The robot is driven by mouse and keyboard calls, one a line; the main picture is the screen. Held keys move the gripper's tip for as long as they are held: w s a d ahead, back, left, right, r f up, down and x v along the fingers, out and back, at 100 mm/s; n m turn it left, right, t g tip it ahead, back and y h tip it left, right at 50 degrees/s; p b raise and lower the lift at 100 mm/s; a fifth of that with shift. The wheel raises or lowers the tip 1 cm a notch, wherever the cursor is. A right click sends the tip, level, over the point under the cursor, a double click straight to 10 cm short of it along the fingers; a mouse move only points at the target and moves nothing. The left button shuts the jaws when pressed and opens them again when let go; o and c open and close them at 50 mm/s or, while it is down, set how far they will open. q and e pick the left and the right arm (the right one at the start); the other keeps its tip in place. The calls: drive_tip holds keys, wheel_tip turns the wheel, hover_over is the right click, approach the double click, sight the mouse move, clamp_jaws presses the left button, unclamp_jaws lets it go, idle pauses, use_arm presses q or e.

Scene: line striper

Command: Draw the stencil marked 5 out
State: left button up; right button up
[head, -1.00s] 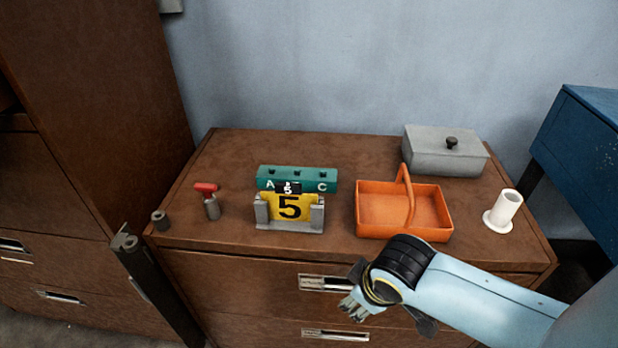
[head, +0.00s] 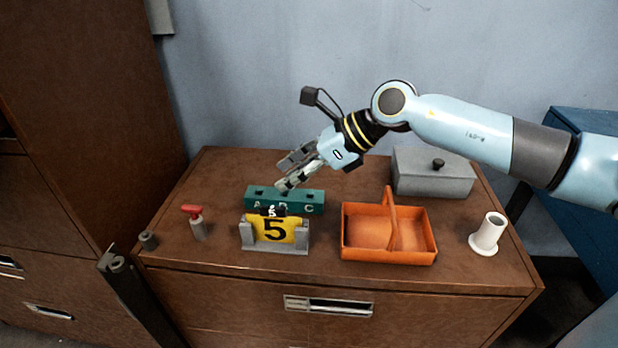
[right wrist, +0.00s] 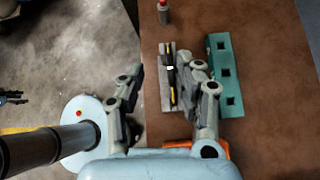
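The yellow stencil marked 5 (head: 272,229) stands upright in a grey holder (head: 275,249) near the front of the brown cabinet top. A small black tab marked 5 sticks up at its top edge. In the right wrist view the stencil (right wrist: 171,80) shows edge-on in its holder, between the fingers' lines. My right gripper (head: 287,171) is above and behind the stencil, over the green block (head: 310,197). In the right wrist view my right gripper (right wrist: 163,85) has its fingers spread wide, with nothing held.
The green block has lettered sockets and stands just behind the holder. An orange basket (head: 348,246) with a handle is to the right.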

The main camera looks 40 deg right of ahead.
sight(277, 207)
drive_tip(key=shift+n+g+h, duration=0.5)
drive_tip(key=shift+g+h, duration=0.1)
drive_tip(key=shift+g, duration=0.2)
drive_tip(key=f+b, duration=0.2)
drive_tip(key=f, duration=0.1)
drive_tip(key=w+f+b, duration=0.1)
drive_tip(key=f+b, duration=0.1)
drive_tip(key=w+f+b, duration=0.1)
drive_tip(key=f+b, duration=0.1)
drive_tip(key=f, duration=0.1)
drive_tip(key=shift+w+a+f, duration=0.15)
drive_tip(key=shift+a+f, duration=0.05)
drive_tip(key=shift+f, duration=0.1)
drive_tip(key=shift+b+x, duration=1.05)
drive_tip(key=shift+w+r, duration=0.1)
drive_tip(key=shift+r, duration=0.05)
clamp_jaws()
